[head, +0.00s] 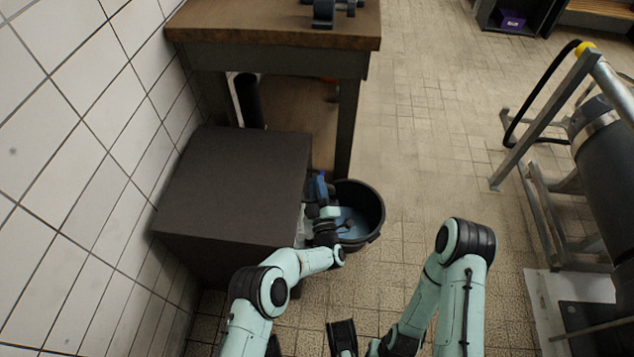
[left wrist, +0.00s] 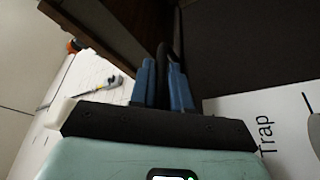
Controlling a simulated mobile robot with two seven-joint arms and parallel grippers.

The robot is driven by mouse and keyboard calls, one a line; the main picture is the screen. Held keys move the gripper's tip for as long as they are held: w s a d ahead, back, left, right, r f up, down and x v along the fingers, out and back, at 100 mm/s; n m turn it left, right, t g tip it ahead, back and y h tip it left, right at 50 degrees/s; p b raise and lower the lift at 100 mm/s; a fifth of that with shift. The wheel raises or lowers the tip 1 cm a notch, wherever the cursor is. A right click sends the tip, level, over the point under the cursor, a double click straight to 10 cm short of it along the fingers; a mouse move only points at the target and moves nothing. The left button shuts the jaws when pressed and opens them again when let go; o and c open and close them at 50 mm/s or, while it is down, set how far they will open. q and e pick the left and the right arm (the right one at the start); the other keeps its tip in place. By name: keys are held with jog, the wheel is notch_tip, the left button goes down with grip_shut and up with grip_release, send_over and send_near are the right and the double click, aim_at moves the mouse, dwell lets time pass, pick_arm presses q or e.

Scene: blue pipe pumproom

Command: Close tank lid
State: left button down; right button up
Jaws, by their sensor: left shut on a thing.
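The tank (head: 235,185) is a dark box against the tiled wall, with a flat dark top that appears to be the lid. I cannot tell how far the lid stands open. My left gripper (head: 319,188) is at the box's right side, beside the bucket. In the left wrist view, its blue fingers (left wrist: 165,88) are shut on a thin dark bar (left wrist: 167,55), probably the lid's handle. A dark panel (left wrist: 245,45) and a white face (left wrist: 240,120) marked "Trap" are close by. My right gripper (head: 342,338) is low at the bottom edge, its fingers unclear.
A black bucket (head: 372,212) with bluish contents stands right of the tank, close to my left gripper. A wooden-topped table (head: 270,25) stands behind. A metal frame with a dark cylinder (head: 608,150) is at right. The tiled floor (head: 430,150) between is clear.

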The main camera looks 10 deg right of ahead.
pick_arm(q)
jog(key=shift+a+f, duration=0.25)
jog(key=shift+f, duration=0.3)
jog(key=c, duration=1.4)
grip_release()
jog(key=shift+s, duration=0.1)
jog(key=shift+c, duration=0.2)
jog(key=shift+s+d+f, duration=0.1)
jog(key=shift+s+f, duration=0.05)
jog(key=shift+s, duration=0.4)
jog(key=p+v, duration=0.4)
jog(key=v, duration=0.8)
jog(key=shift+r, duration=0.25)
pick_arm(e)
jog(key=w+a+r+t, duration=0.1)
jog(key=w+r+t, duration=0.1)
jog(key=w+r, duration=0.3)
jog(key=w, duration=0.3)
jog(key=shift+n+t, duration=0.3)
jog(key=shift+t, duration=0.1)
pick_arm(q)
jog(key=shift+s, duration=0.1)
